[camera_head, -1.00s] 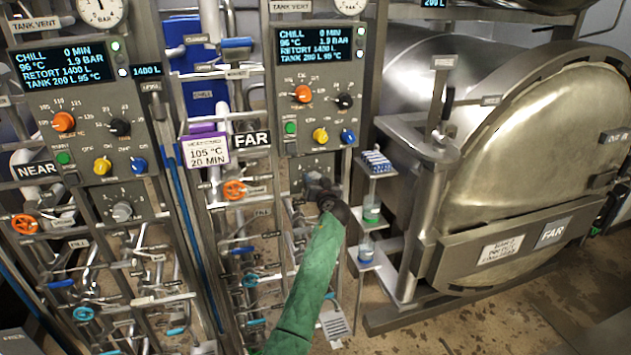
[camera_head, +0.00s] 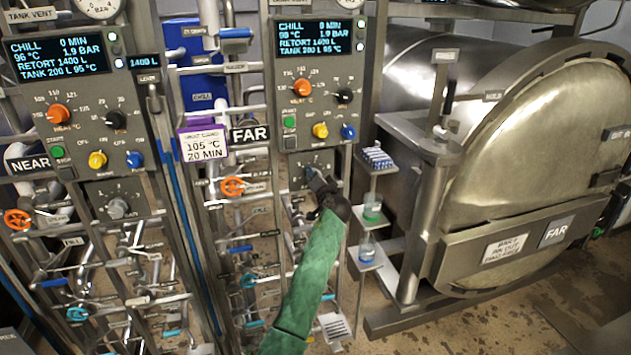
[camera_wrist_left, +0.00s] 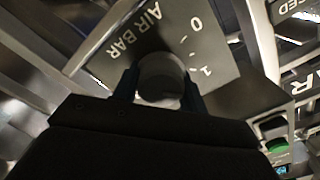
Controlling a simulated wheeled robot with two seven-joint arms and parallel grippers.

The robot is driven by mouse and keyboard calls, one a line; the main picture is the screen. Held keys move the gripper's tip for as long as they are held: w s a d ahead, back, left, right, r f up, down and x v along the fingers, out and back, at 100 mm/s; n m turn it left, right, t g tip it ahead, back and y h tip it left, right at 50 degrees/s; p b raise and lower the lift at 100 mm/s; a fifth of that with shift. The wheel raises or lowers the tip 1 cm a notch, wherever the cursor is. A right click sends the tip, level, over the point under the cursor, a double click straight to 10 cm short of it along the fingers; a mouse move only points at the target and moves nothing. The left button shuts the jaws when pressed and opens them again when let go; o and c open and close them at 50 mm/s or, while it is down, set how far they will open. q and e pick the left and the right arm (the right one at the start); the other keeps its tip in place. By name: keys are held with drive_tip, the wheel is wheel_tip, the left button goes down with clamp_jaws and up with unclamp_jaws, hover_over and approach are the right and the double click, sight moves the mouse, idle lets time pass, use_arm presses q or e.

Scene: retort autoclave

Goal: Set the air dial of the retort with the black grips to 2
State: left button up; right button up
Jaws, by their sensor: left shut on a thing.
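The far panel's air dial plate (camera_head: 298,172) sits below the coloured knobs, next to the FAR sign (camera_head: 250,134). My left gripper (camera_head: 318,182) is at this plate, with my green-sleeved arm below it. In the left wrist view, the gripper (camera_wrist_left: 158,88) is shut on the round grey air dial (camera_wrist_left: 160,72). The plate there (camera_wrist_left: 120,42) reads AIR BAR, with 0 and 1 visible; the rest of the scale is hidden, and I cannot read the dial's setting. The near panel's grey air dial (camera_head: 117,208) stands free. My right gripper is not in view.
The far display (camera_head: 318,42) reads CHILL, 1.9 BAR. Orange, black, yellow and blue knobs sit just above the gripper. A narrow stand with small shelves (camera_head: 368,262) is close on the right, before the big FAR retort door (camera_head: 545,150). Pipes and valves crowd below.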

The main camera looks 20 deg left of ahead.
use_arm(q)
drive_tip(key=m, duration=0.5)
drive_tip(key=shift+f+m+p, duration=0.1)
drive_tip(key=shift+m+p, duration=0.2)
drive_tip(key=shift+m, duration=0.1)
drive_tip(key=m+p, duration=0.1)
drive_tip(key=m, duration=0.2)
drive_tip(key=shift+f+m, duration=0.1)
drive_tip(key=shift+m, duration=0.6)
drive_tip(key=shift+p, duration=0.3)
drive_tip(key=shift+m, duration=0.3)
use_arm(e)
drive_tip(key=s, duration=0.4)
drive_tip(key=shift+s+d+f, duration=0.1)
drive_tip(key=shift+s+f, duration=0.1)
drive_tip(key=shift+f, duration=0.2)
use_arm(q)
drive_tip(key=shift+f, duration=0.1)
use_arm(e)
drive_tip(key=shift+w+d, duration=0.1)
